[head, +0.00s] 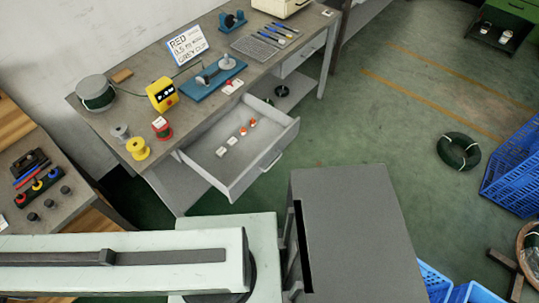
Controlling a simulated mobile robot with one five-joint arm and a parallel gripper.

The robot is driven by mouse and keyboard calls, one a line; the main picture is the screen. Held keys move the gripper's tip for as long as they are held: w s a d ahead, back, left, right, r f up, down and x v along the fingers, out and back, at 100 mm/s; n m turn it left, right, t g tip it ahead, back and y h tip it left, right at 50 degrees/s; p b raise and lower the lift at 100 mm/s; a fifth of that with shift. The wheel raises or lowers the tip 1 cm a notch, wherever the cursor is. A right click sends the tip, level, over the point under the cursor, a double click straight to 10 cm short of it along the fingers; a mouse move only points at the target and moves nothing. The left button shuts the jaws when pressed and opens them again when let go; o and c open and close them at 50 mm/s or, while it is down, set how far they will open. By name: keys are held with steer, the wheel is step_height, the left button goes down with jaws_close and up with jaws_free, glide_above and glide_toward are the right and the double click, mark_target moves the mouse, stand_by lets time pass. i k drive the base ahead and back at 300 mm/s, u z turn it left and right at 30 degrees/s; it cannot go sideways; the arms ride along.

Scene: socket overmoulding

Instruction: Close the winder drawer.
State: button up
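The grey winder drawer (222,180) is pulled out from under the workbench (130,90), toward the lower right of the head view. Its front panel (262,166) carries a bar handle (271,162). Inside lie a few small white pieces (221,152) and orange-and-white pieces (252,122), leaving most of the drawer floor bare. On the bench above stands the winder (214,77) on a blue base. A second drawer (300,55) farther along the bench looks shut. My pale arm link crosses the lower left; my gripper is not in view.
A grey box-like body (350,225) stands in front of the drawer, apart from it. Spools, a yellow box (162,95) and a sign (187,45) are on the bench. Green floor (370,130) is clear to the right, up to a black coil (458,151) and blue crates (515,170).

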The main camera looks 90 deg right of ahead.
mark_target(232, 173)
steer(key=z, duration=3.5)
steer(key=k, duration=0.5)
steer(key=z, duration=0.85)
steer(key=i, duration=0.85)
steer(key=u, duration=1.3)
